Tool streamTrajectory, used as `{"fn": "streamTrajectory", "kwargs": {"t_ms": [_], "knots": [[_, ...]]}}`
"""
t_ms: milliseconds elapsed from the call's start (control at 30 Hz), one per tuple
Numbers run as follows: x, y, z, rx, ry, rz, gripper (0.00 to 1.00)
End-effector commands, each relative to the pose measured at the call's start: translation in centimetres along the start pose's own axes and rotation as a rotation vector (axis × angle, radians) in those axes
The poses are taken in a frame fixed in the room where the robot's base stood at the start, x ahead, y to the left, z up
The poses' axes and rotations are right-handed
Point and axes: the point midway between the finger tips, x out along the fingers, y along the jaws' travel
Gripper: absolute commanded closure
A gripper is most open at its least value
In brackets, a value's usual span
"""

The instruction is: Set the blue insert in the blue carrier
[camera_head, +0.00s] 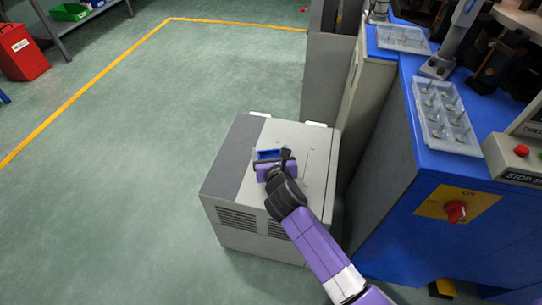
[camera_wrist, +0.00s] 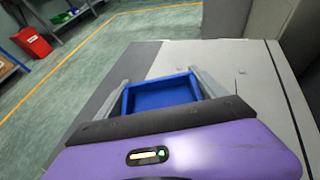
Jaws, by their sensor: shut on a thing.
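A small blue open-topped box, the blue insert by its look, (camera_wrist: 160,106) is between the two grey fingers of my gripper (camera_wrist: 158,77) in the wrist view. The fingers are shut on its left and right sides. Its inside looks empty. In the head view the blue insert (camera_head: 268,154) shows just beyond my purple gripper (camera_head: 269,161), over the top of a grey cabinet. I cannot tell whether it touches the cabinet top. No separate blue carrier can be made out; any part under the insert is hidden.
The grey cabinet (camera_head: 225,190) has free room on its top, right of my gripper. A blue workbench (camera_head: 400,150) at the right bears clear trays (camera_head: 445,115) of small parts and a red knob (camera_head: 455,212).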

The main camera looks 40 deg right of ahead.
Motion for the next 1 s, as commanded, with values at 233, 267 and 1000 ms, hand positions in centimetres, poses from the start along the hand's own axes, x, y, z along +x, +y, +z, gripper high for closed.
{"fn": "streamTrajectory", "kwargs": {"t_ms": [233, 267, 1000], "knots": [[-3.0, 0.1, 7.3, 0.002, -0.006, 0.002, 0.77], [-3.3, 0.1, 8.1, 0.002, -0.005, 0.002, 0.77], [-6.1, 0.2, 14.9, 0.0, -0.002, 0.004, 0.77]]}}
